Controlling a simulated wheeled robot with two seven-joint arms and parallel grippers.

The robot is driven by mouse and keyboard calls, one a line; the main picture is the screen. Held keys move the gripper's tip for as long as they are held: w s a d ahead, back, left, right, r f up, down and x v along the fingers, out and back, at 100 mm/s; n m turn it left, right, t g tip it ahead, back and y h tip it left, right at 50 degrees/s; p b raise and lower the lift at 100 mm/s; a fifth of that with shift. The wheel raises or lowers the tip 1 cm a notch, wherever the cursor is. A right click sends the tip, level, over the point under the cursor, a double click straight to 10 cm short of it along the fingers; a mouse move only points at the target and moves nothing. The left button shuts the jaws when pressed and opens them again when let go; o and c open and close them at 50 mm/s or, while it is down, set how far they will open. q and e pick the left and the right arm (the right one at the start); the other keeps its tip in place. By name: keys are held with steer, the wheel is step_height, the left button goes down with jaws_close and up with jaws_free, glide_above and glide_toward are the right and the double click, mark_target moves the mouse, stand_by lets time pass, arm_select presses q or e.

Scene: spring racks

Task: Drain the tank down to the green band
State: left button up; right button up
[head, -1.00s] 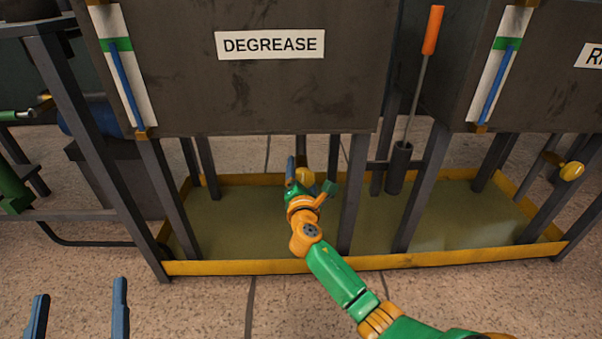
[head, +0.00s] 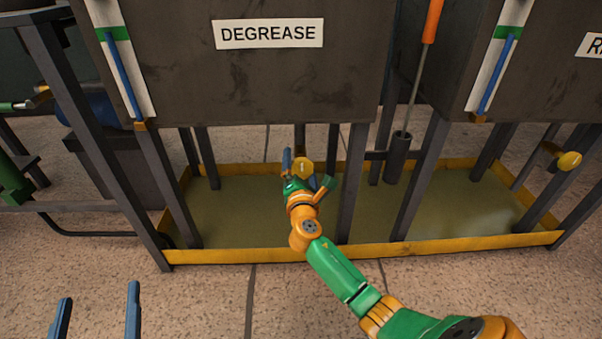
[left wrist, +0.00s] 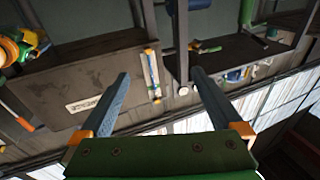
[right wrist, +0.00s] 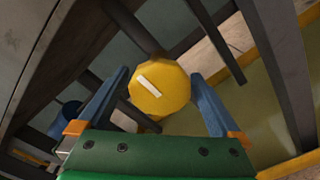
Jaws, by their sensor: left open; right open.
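The tank labelled DEGREASE (head: 300,85) has a sight gauge (head: 138,82) on its left side: a white strip with a green band (head: 113,34) and a blue column. The column's top appears to reach the green band. A round yellow valve knob (head: 303,166) is under the tank. My right gripper (head: 306,174) is open at the knob. In the right wrist view the knob (right wrist: 160,92), with a pale bar mark, lies between the open fingers, with visible gaps on both sides. My left gripper (head: 99,291) is open and empty at lower left, away from the tank.
A yellow-rimmed drip tray (head: 350,254) lies under the tanks, among dark legs. A second tank (head: 545,75) with its own gauge and yellow knob (head: 569,161) stands at right. An orange-handled rod (head: 432,20) stands in a dark holder between the tanks. The front floor is clear.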

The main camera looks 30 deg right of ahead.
mark_target(301, 172)
steer(key=shift+p+v, duration=0.45)
steer(key=shift+v, duration=0.8)
steer(key=v, duration=0.2)
steer(key=shift+s+a+p, duration=0.2)
steer(key=shift+s+p, duration=0.1)
steer(key=shift+p, duration=0.1)
steer(key=shift+s+a, duration=0.1)
steer(key=shift+s, duration=0.05)
arm_select(q)
steer(key=s+a+f+g+y, duration=0.1)
steer(key=s+f+g, duration=0.1)
steer(key=f+g, duration=0.2)
steer(key=s+a+f+g+y, duration=0.1)
steer(key=f+g, duration=0.3)
steer(key=f, duration=0.5)
steer(key=shift+s+a+n, duration=0.3)
steer(key=shift+s+a, duration=0.05)
steer(key=shift+s, duration=0.5)
